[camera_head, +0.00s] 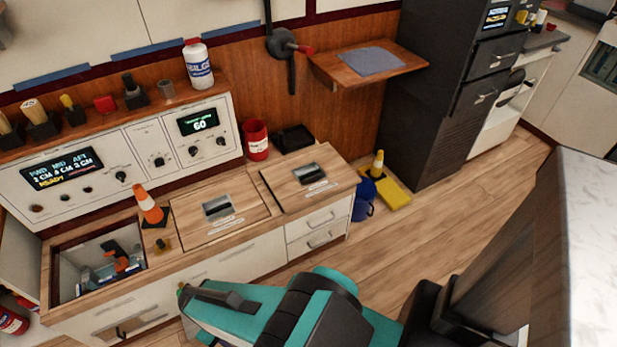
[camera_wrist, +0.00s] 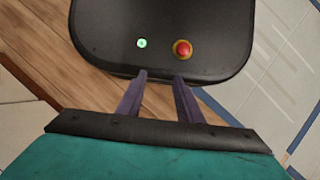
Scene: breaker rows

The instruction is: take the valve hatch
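Two wooden hatch lids with dark recessed handles lie in the counter top in the head view. One is the middle lid (camera_head: 243,229) and the other is the right lid (camera_head: 285,189). Each has a small pale label too small to read, so I cannot tell which is the valve hatch. Both lids lie flat. Left of them is an open square compartment (camera_head: 50,270) with an orange and dark object (camera_head: 118,258) inside. My gripper (camera_wrist: 160,75) shows in the wrist view with its two fingers apart and nothing between them. No hatch shows in that view.
An orange cone (camera_head: 148,204) stands between the open compartment and the middle lid. A red cup (camera_head: 256,140) and black tray (camera_head: 293,138) stand behind the right lid. A control panel (camera_head: 140,135) backs the counter. A yellow floor sign (camera_head: 392,192) and blue container (camera_head: 362,201) are right of it.

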